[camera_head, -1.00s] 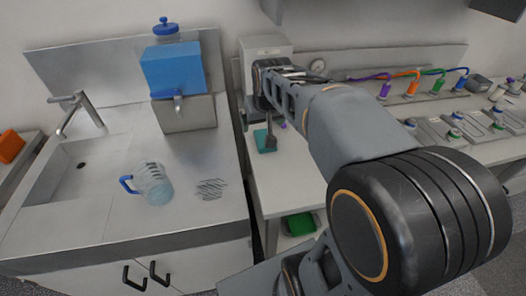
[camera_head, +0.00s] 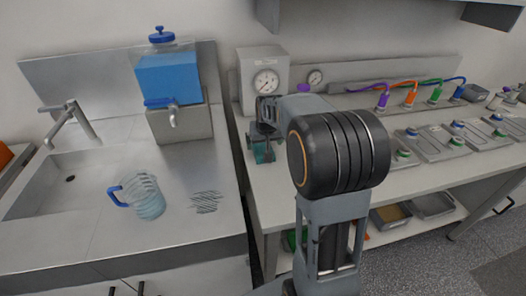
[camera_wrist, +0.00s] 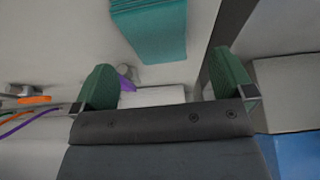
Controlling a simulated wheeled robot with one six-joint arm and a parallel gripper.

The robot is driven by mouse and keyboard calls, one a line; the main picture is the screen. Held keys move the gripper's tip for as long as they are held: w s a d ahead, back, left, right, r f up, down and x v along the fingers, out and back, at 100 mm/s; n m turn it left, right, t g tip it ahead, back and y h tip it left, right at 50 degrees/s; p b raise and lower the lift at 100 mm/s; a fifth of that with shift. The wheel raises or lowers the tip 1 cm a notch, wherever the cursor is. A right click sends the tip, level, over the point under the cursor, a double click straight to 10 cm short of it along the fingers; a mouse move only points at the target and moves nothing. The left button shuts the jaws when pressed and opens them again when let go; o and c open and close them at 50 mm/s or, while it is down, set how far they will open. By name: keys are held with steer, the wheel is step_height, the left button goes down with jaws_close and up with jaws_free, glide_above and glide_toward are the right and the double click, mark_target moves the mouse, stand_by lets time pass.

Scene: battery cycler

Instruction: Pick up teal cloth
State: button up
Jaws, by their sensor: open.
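The teal cloth (camera_head: 265,155) lies on the bench just right of the sink counter, below the gauge box. My gripper (camera_head: 263,132) is over it in the head view and covers part of it. In the wrist view the folded teal cloth (camera_wrist: 150,32) is at the top, with straight edges and layered folds. My gripper (camera_wrist: 166,76) shows there with two green-padded fingers spread wide and nothing between them. The cloth appears beyond the fingertips, apart from both pads.
A gauge box (camera_head: 263,78) stands behind the cloth. The sink counter holds a blue-handled jug (camera_head: 146,197) and a blue water dispenser (camera_head: 170,80). Coloured cables (camera_head: 410,95) and battery stations (camera_head: 425,143) line the bench to the right.

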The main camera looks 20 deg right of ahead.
mark_target(263, 148)
steer(key=x, duration=0.4)
steer(key=shift+w+f, duration=0.2)
steer(key=shift+f, duration=0.15)
steer(key=c, duration=0.9)
